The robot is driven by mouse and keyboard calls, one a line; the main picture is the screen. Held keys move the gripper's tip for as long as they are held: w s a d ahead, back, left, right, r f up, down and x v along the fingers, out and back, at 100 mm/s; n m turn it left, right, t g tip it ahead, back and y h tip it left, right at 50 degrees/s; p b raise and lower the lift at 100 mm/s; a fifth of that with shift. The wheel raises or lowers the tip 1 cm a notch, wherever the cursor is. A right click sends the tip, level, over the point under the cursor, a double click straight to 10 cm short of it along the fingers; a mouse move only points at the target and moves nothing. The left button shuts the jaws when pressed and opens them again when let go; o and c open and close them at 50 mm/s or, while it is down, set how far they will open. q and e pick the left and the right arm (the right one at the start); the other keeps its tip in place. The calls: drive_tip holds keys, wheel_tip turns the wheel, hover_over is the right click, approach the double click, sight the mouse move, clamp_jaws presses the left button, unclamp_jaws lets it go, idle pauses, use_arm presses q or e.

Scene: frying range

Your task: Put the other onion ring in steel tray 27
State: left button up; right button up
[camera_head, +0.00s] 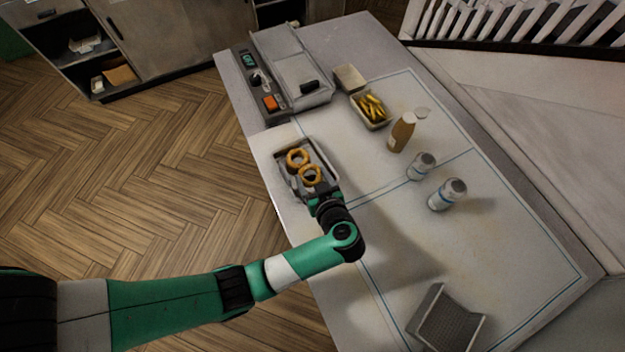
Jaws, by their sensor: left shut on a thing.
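Two golden onion rings show at the steel tray (287,178) on the left side of the counter. The farther onion ring (297,158) lies in the tray. The nearer onion ring (311,175) is right at the fingertips of my left gripper (318,190), which is shut on it over the tray. I cannot tell whether this ring touches the tray floor. The gripper and wrist hide the tray's near end. No tray number can be read. My right gripper is not in view.
A fryer unit (290,70) stands at the back left. A tray of fries (371,110), a sauce bottle (402,131) and two shakers (421,166) (447,194) stand right of the tray. A grey angled holder (447,322) is at the near right. The counter's middle is clear.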

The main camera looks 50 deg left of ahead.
use_arm(q)
drive_tip(key=shift+f, duration=0.8)
use_arm(e)
drive_tip(key=shift+f, duration=0.35)
use_arm(q)
drive_tip(key=shift+f, duration=0.25)
drive_tip(key=o, duration=0.9)
drive_tip(key=shift+s+f, duration=0.1)
drive_tip(key=shift+f, duration=0.15)
drive_tip(key=shift+r, duration=0.15)
drive_tip(key=v, duration=0.4)
drive_tip(key=p+v, duration=0.1)
drive_tip(key=v, duration=0.3)
drive_tip(key=p+v, duration=0.1)
drive_tip(key=v, duration=0.3)
drive_tip(key=shift+d+r, duration=0.15)
drive_tip(key=shift+r, duration=0.25)
use_arm(e)
wheel_tip(320, 180, up, 2)
drive_tip(key=shift+r, duration=0.1)
